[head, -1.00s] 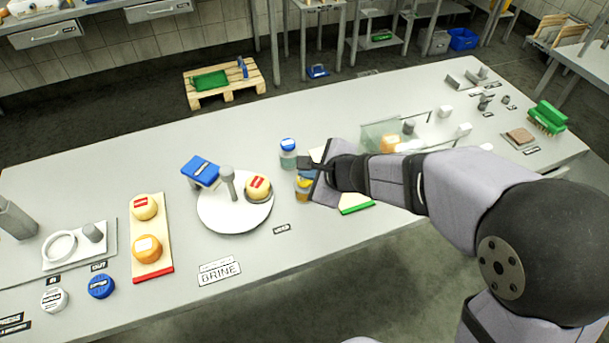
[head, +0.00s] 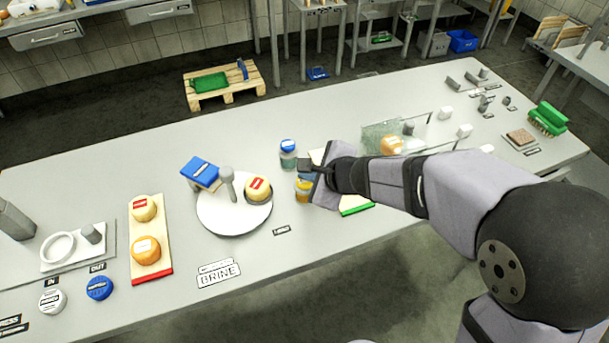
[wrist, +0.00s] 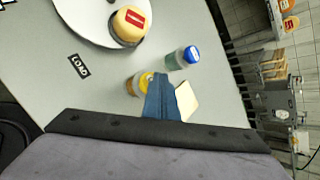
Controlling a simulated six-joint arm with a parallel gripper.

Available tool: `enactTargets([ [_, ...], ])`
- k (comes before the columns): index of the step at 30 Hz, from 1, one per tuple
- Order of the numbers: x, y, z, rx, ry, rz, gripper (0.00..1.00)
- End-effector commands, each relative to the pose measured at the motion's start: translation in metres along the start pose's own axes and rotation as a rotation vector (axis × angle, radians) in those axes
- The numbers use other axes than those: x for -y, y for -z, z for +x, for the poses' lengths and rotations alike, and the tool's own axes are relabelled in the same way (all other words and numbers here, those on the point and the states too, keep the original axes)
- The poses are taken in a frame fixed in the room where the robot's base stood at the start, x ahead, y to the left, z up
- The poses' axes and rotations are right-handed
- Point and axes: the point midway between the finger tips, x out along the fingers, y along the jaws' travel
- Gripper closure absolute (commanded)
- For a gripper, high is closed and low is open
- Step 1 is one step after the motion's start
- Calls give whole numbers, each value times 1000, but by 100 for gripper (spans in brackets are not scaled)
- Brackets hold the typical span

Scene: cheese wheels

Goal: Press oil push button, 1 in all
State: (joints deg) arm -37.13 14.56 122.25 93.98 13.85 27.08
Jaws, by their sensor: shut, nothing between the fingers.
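An amber jar with a yellow top (wrist: 136,86), which looks like the oil dispenser, stands on the table. It also shows in the head view (head: 303,195), partly covered by my gripper. A clear bottle with a blue cap (wrist: 181,58) stands beside it, and in the head view it is just behind (head: 288,157). My gripper (wrist: 163,92) is shut and empty, with its blue fingers over the right side of the amber jar's top in the wrist view. I cannot tell whether the fingers touch the top.
A round white turntable (head: 222,222) with a cheese wheel (head: 257,189) and a grey post lies left of the jars. A board with a green edge (head: 356,209) lies under my wrist. A clear-walled stand (head: 377,133) is behind my arm.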

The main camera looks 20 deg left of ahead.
Motion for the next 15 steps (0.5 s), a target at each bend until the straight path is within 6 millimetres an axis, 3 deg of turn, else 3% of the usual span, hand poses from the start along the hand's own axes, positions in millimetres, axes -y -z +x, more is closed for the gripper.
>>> enactTargets([
  [15, 12, -12, -17, -1, 0, 0, 100],
])
